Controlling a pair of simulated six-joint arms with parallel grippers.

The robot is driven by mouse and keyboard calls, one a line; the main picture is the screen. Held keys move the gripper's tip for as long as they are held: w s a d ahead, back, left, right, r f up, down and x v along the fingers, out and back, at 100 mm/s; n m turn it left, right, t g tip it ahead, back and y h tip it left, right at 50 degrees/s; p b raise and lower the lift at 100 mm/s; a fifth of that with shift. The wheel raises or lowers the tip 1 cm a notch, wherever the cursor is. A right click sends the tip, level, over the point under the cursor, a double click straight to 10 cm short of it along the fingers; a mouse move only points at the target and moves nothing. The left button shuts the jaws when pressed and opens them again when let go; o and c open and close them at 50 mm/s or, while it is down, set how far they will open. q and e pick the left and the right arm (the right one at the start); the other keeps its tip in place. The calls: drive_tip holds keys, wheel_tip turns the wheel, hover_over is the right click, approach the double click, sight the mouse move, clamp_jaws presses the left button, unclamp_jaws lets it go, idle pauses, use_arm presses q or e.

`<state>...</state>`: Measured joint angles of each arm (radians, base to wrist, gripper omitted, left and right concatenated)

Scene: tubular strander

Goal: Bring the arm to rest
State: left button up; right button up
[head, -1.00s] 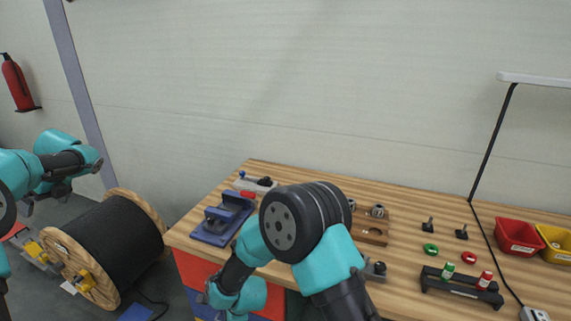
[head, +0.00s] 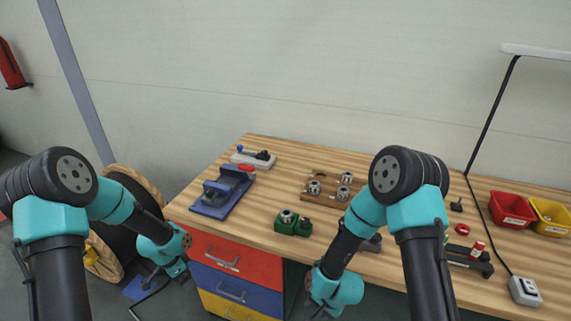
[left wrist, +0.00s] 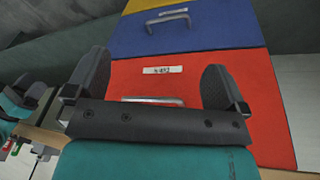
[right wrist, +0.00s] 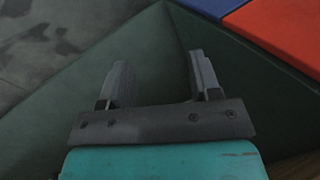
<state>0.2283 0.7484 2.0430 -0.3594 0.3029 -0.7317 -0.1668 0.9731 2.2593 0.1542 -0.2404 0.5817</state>
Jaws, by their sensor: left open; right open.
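My left arm comes in from the lower left, and its wrist hangs beside the left end of the bench. The left gripper (head: 150,280) is low, in front of the drawers; its wrist view shows two parted fingers (left wrist: 155,85) with nothing between them. My right arm bends down over the bench's front edge. Its gripper is mostly hidden at the bottom of the head view; the right wrist view shows two parted, empty fingers (right wrist: 160,80) over a dark green surface.
The wooden bench (head: 265,205) carries a blue vise-like fixture (head: 222,192), a green block (head: 292,222), a wooden holder (head: 320,190), and red (head: 511,208) and yellow (head: 552,216) bins. Red (head: 235,258) and blue (head: 235,288) drawers face my left gripper. A cable reel (head: 130,185) stands left.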

use_arm(q)
drive_tip(key=s+d+f+n, duration=0.3)
drive_tip(key=s+d+n, duration=0.2)
drive_tip(key=s, duration=0.4)
drive_tip(key=s+d+f+n+h, duration=0.1)
drive_tip(key=s+d+f+n, duration=0.3)
drive_tip(key=s, duration=0.5)
drive_tip(key=d+n, duration=0.2)
drive_tip(key=shift+d, duration=0.4)
use_arm(e)
drive_tip(key=s+d+f+n+g, duration=0.1)
drive_tip(key=s+d+n, duration=0.4)
drive_tip(key=s+d, duration=0.5)
drive_tip(key=shift+s+d+f, duration=0.25)
drive_tip(key=shift+s+d, duration=0.1)
drive_tip(key=shift+d, duration=0.8)
